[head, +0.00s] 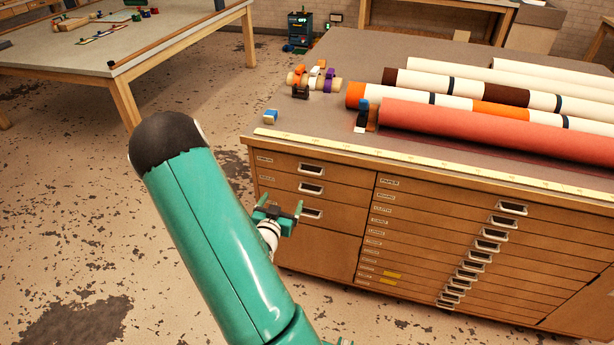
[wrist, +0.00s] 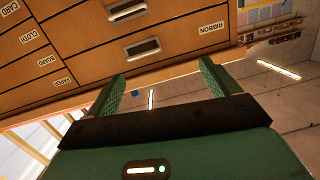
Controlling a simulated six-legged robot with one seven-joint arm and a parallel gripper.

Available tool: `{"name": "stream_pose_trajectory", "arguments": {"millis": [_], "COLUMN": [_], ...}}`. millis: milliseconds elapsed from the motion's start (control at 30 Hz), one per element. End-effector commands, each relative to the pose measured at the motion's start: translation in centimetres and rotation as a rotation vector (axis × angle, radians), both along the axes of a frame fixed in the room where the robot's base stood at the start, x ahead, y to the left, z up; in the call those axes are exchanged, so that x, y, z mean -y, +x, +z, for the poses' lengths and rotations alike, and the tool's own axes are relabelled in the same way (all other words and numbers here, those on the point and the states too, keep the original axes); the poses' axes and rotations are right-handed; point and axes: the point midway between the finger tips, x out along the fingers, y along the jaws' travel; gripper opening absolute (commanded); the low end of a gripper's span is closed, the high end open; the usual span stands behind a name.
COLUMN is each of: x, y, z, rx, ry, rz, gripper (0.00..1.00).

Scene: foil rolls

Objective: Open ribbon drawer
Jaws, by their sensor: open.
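The ribbon drawer (head: 285,164) is the top drawer of the left column in the wooden cabinet. It looks shut, flush with the front. Its pale metal pull handle (head: 311,168) is near the drawer's middle. In the wrist view, which is upside down, the RIBBON label (wrist: 212,27) is readable and the handle (wrist: 142,47) lies just beyond my fingertips. My green gripper (head: 281,207) is open and empty in front of the left column, below the ribbon handle in the head view. In the wrist view the fingers (wrist: 162,70) point at the drawer front, apart from the handle.
A second handle (head: 311,188) sits directly below. Several shallow labelled drawers (head: 440,225) fill the right column. Fabric and foil rolls (head: 480,125) and small ribbon spools (head: 315,82) lie on the cabinet top. The floor (head: 75,190) left of the cabinet is open, up to another table (head: 185,48).

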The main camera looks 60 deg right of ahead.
Motion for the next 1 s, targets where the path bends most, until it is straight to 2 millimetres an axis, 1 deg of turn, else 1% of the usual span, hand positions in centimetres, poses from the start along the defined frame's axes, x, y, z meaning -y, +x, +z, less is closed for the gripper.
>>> {"name": "stream_pose_trajectory", "arguments": {"millis": [33, 100, 233, 367, 467, 800, 1000], "x": [0.5, 1.0, 1.4, 2.4, 3.8, 10.4, 13.6], "y": [-1.4, -2.7, -3.7, -3.5, -3.3, -2.2, -1.6], "z": [-0.6, -0.7, -0.6, -0.6, -0.5, -0.5, -0.5], "rx": [-0.020, -0.036, -0.048, -0.046, -0.045, -0.045, -0.046], "ry": [-0.044, -0.097, -0.147, -0.154, -0.154, -0.153, -0.153], "rz": [-0.023, -0.043, -0.058, -0.060, -0.060, -0.060, -0.058], "gripper": [0.87, 0.87, 0.87, 0.87, 0.87, 0.87, 0.87]}}
